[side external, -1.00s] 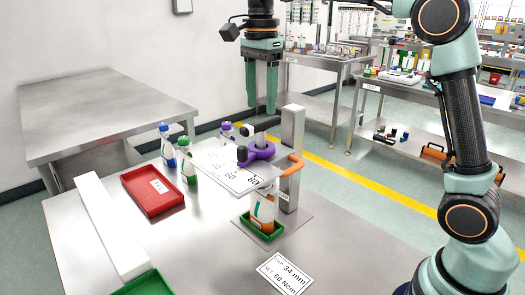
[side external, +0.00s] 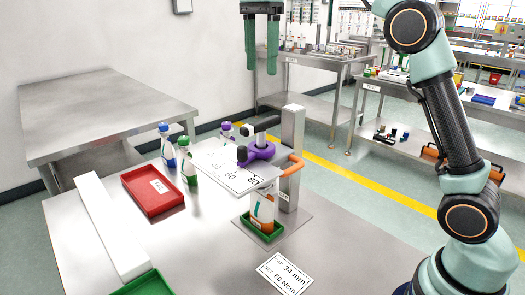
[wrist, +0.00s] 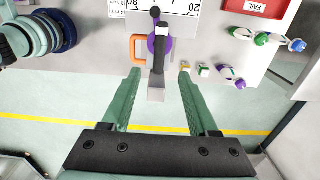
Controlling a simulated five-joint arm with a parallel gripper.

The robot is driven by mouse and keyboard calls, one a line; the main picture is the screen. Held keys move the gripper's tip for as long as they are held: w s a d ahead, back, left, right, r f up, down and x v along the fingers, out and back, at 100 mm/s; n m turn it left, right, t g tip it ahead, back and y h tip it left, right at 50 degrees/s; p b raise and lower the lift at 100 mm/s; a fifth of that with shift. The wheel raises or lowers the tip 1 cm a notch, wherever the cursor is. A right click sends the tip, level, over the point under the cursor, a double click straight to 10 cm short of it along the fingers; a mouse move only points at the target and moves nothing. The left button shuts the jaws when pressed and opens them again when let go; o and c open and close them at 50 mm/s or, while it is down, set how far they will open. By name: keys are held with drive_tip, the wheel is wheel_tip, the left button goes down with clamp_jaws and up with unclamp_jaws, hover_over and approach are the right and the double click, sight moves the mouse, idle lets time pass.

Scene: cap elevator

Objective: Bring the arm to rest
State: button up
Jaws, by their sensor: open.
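My gripper (side external: 261,72) hangs high above the far side of the table, pointing down, at the top of the side view. Its two green fingers are apart with nothing between them. In the wrist view my gripper (wrist: 158,75) also shows open, with the station's post (wrist: 157,93) seen far below between the fingers. The cap station has a grey upright post (side external: 292,150), a purple clamp (side external: 256,152), an orange handle (side external: 292,166) and a white scale plate (side external: 225,172). A bottle with an orange label (side external: 263,208) stands in a green tray (side external: 262,231) under the plate.
A red tray (side external: 152,192) lies left of the station, with blue-capped (side external: 167,145) and green-capped (side external: 187,160) bottles beside it. A long white block (side external: 110,228) lies at the left. A label card (side external: 285,273) lies in front. The air around my gripper is clear.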

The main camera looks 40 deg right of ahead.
drive_tip(key=s+d+f+n+t, duration=0.3)
drive_tip(key=s+f+n+t, duration=0.2)
drive_tip(key=s+f+n, duration=1)
drive_tip(key=f+n, duration=0.1)
drive_tip(key=n, duration=0.2)
drive_tip(key=shift+s+f+t, duration=0.2)
drive_tip(key=shift+s+t, duration=0.05)
drive_tip(key=shift+t, duration=0.05)
